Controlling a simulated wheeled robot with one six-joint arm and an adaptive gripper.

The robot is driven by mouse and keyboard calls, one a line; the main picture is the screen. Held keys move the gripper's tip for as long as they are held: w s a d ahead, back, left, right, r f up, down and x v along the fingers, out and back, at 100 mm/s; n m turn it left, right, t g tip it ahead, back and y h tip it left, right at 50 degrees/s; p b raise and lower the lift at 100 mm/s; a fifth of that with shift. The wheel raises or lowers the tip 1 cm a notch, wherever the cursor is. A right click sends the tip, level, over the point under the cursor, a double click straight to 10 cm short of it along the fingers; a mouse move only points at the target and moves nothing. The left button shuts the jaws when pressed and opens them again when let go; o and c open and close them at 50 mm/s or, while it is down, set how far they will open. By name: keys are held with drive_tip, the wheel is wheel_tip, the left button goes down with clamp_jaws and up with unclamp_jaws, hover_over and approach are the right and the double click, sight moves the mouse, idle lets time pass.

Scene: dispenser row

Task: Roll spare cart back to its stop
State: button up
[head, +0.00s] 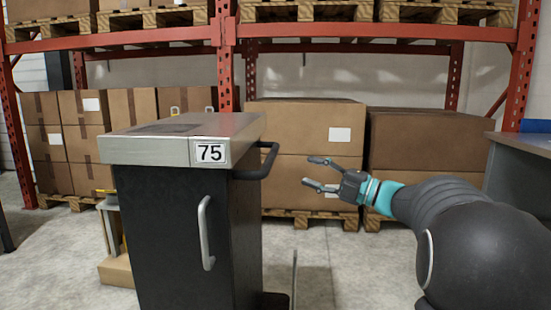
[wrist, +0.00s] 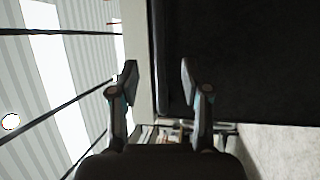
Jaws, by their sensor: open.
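The cart (head: 185,220) stands upright left of centre in the head view, a dark cabinet with a steel top and a label reading 75. A dark push handle (head: 268,163) sticks out from its right side, just below the top. A pale vertical door handle (head: 206,232) is on its front. My gripper (head: 310,172) is open and empty, to the right of the push handle and apart from it, fingers pointing left. In the wrist view the open fingers (wrist: 157,82) face the cart's dark side (wrist: 240,60). A dark bar, seemingly the push handle (wrist: 161,60), lies between them in the picture. The stop cannot be made out.
Red racking with pallets and cardboard boxes (head: 300,130) stands behind. A grey-blue bench (head: 520,170) is at the right edge. A small stand (head: 112,230) is partly hidden left of the cart. Concrete floor (head: 320,270) is open between cart and arm.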

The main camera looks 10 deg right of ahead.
sight(272, 157)
drive_tip(key=x, duration=1.2)
drive_tip(key=shift+w, duration=0.15)
